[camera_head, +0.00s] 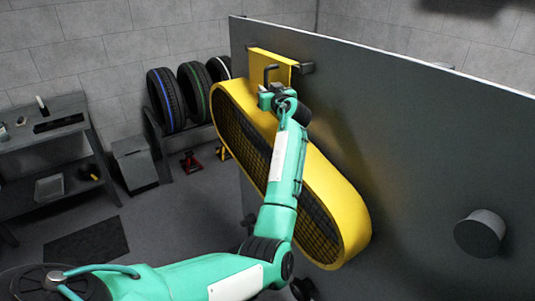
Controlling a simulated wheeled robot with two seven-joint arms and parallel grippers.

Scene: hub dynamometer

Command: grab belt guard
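The belt guard (345,205) is a long yellow oval frame with a dark mesh face. It sits at a slant against the large grey panel, its upper end to the left. A yellow plate (262,62) with a dark handle rises at its upper end. My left gripper (268,88) is at this plate, by the lower part of the handle. Its fingers are small and partly hidden, so I cannot tell whether they are closed on the handle. My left arm crosses in front of the guard and hides part of its middle. My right gripper is not in view.
The large grey panel (420,130) fills the right side, with a dark round knob (480,233) sticking out. Several tyres (166,100) stand on a rack at the back. A workbench (45,135) and a grey box (135,163) stand left. Floor between is mostly clear.

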